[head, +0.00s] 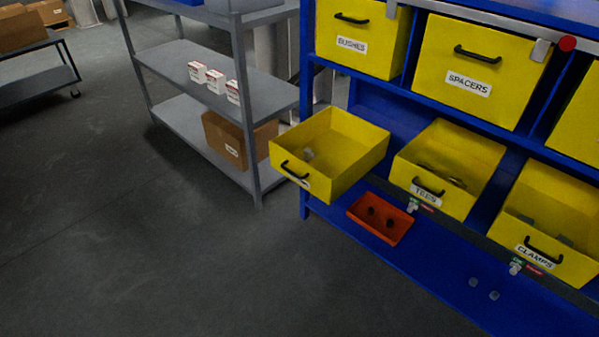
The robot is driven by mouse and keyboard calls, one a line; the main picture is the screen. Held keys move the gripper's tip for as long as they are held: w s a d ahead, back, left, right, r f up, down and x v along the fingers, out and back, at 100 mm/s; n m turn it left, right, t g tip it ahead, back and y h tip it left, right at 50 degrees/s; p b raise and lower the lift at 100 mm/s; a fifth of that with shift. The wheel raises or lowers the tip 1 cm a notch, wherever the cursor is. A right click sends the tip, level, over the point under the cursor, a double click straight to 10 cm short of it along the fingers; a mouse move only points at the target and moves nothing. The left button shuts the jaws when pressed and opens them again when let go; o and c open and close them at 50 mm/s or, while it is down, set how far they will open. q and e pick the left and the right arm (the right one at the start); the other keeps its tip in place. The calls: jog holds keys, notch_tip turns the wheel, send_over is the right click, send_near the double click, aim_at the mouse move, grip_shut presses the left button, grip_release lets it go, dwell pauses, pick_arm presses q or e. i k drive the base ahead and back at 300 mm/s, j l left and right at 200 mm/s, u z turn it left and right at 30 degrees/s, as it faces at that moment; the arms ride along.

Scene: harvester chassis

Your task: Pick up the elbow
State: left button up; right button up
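No part is clearly marked as the elbow. Two small dark parts lie in an orange tray (386,235) on the blue ledge below. Neither of my grippers is in view.
TEES (426,195) and CLAMPS (535,257) bins stand right of the pulled-out drawer, with parts inside. BUSHES (352,45) and SPACERS (469,84) drawers are above. A grey shelf (203,120) with boxes stands left. The floor in front is clear.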

aim_at(308, 152)
jog(key=i+l, duration=0.2)
jog(key=i, duration=0.15)
jog(key=i+l+z, duration=0.15)
jog(key=i, duration=0.25)
jog(key=i+l, duration=0.2)
jog(key=i, duration=0.15)
